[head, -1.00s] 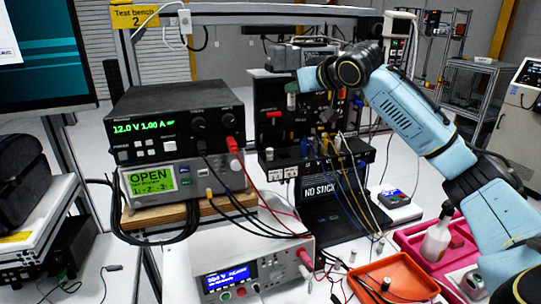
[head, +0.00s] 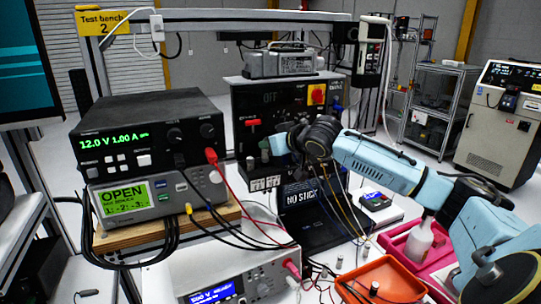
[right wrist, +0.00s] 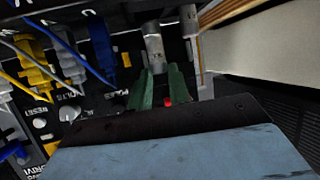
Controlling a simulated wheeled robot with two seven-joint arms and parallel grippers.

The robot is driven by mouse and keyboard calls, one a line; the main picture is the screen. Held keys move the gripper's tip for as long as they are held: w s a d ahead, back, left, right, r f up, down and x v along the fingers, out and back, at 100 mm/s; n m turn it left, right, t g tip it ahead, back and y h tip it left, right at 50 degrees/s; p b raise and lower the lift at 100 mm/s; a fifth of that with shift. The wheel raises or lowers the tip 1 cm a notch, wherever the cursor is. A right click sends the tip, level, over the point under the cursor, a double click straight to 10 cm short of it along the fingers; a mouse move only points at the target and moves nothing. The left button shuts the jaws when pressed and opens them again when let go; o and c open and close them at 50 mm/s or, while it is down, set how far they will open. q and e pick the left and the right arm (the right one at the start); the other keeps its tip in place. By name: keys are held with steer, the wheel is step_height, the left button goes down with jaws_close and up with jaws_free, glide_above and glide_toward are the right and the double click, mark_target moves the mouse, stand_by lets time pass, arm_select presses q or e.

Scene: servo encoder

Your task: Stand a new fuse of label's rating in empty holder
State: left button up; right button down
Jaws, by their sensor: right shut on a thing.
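My right gripper (head: 278,146) is at the front of the black test panel. In the right wrist view its green fingers (right wrist: 156,90) are shut on a grey cylindrical fuse (right wrist: 154,48); the print on it is too small to read. The held fuse also shows in the head view (head: 264,156), just above the panel's front ledge. A similar cylinder (head: 250,163) stands on the ledge to its left and shows beside it in the right wrist view (right wrist: 189,20). White labels (head: 264,183) are on the ledge's face below. The holder under the held fuse is hidden. My left gripper is out of view.
Blue and yellow cables (right wrist: 92,45) plug into the panel close to my right gripper. An orange tray (head: 405,282) holds a cylinder (head: 374,287); other small cylinders stand on the bench behind it. A pink tray (head: 395,243) with a bottle is at right. Stacked instruments (head: 150,135) stand left.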

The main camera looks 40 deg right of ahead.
mark_target(271, 167)
step_height(271, 167, down, 3)
steer(key=shift+r, duration=0.15)
steer(key=shift+f, duration=0.45)
steer(key=c, duration=1.6)
jaws_free()
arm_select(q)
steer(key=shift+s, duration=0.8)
